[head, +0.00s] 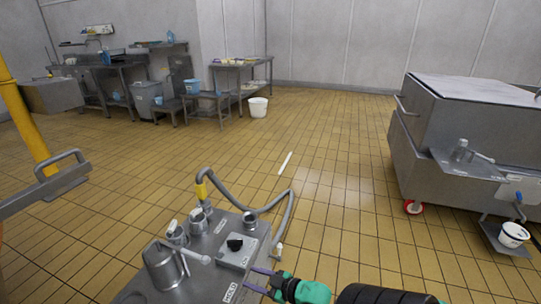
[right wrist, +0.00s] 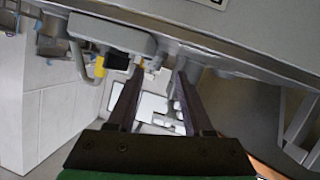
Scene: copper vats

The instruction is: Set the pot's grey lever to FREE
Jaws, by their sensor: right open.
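A steel panel top (head: 205,281) is at the bottom of the head view, with several fittings on it. At its left front stands a thick grey cylinder with a grey lever (head: 192,256) whose arm points right to a rounded tip. Words on the panel near it include what reads as HOLD. My right gripper (head: 260,281) is open and empty at the panel's right front edge, to the right of the lever and apart from it. In the right wrist view, its two dark fingers (right wrist: 159,72) stand apart with nothing gripped. My left gripper is not in view.
A black knob (head: 235,244) sits on a raised plate right of the lever. A grey hose (head: 290,212) loops behind the panel. A large steel vat (head: 450,135) on wheels stands at right. Steel tables (head: 115,72) stand far left. The tiled floor between is mostly clear.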

